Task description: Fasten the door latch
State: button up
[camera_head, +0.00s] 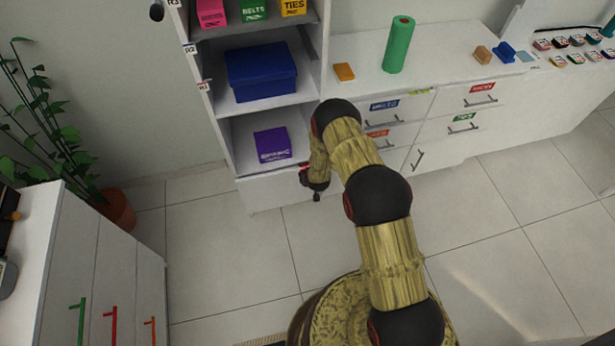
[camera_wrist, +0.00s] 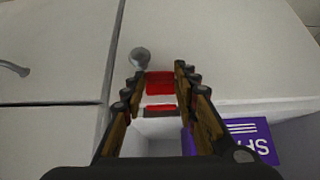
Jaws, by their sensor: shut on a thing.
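A red latch piece (camera_wrist: 160,84) sits between my fingertips in the wrist view, by the edge of a white panel. My gripper (camera_wrist: 159,72) is shut on the red latch piece. A round grey knob (camera_wrist: 141,58) stands on the white panel just beyond the left fingertip. In the head view my gripper (camera_head: 308,176) is at the lower right of the open wardrobe (camera_head: 222,130), beside the bottom compartment. A small bit of red shows there; my arm hides most of the latch area.
A purple box (camera_head: 272,145) stands in the bottom compartment, with a blue box (camera_head: 261,72) on the shelf above. To the right, a white counter (camera_head: 440,62) carries a green roll (camera_head: 398,44). A potted plant (camera_head: 118,209) stands at left. The tiled floor (camera_head: 230,250) in front is clear.

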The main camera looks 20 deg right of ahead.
jog(key=shift+w+f+t, duration=0.1)
jog(key=shift+f+t, duration=0.05)
jog(key=shift+t, duration=0.25)
jog(key=o, duration=1)
jog(key=shift+o, duration=0.8)
jog(key=v, duration=1.2)
